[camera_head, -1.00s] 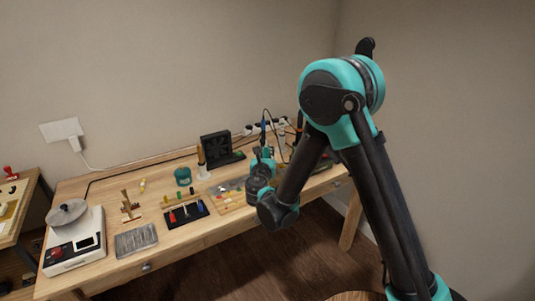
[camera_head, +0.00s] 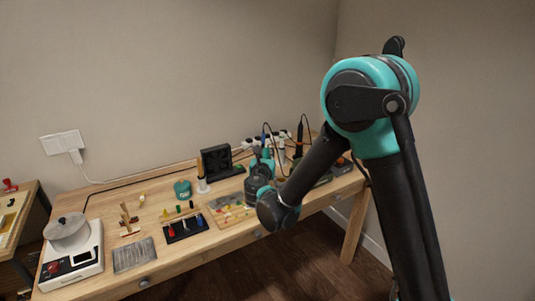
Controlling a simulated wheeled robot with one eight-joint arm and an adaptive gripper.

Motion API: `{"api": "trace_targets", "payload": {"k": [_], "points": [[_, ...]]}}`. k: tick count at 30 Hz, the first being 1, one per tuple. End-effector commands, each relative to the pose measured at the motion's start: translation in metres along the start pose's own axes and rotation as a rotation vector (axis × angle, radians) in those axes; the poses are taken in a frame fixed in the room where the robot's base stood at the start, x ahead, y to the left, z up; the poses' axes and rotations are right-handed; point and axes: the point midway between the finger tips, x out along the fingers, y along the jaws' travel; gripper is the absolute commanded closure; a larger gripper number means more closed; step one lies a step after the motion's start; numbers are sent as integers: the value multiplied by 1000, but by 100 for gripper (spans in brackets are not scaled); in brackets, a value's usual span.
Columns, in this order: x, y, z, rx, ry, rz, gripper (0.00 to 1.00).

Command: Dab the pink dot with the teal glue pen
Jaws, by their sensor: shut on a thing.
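My gripper (camera_head: 264,163) is over the right part of the workbench, at the end of my dark and teal arm. Its fingertips are small and mostly hidden behind my wrist. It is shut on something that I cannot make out. I cannot pick out the teal glue pen with certainty. A wooden board (camera_head: 222,218) with small coloured pieces lies just left of my wrist, partly covered by it. I cannot make out the pink dot at this size.
A black tray (camera_head: 174,239) with red, blue and pale-handled tools lies left of the board. Behind stand a teal pot (camera_head: 182,189), a white holder (camera_head: 203,187) and a black fan (camera_head: 216,162). Cabled tools (camera_head: 299,138) stand back right. A white scale-like device (camera_head: 85,272) is at left.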

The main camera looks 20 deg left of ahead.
Motion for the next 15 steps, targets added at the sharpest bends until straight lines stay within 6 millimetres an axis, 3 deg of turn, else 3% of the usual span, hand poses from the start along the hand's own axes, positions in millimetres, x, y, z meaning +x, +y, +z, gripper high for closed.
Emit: {"api": "trace_targets", "payload": {"k": [5,15], "points": [[0,-3,1,0,0,0,100],[-6,-32,8,0,0,-1,100]]}}
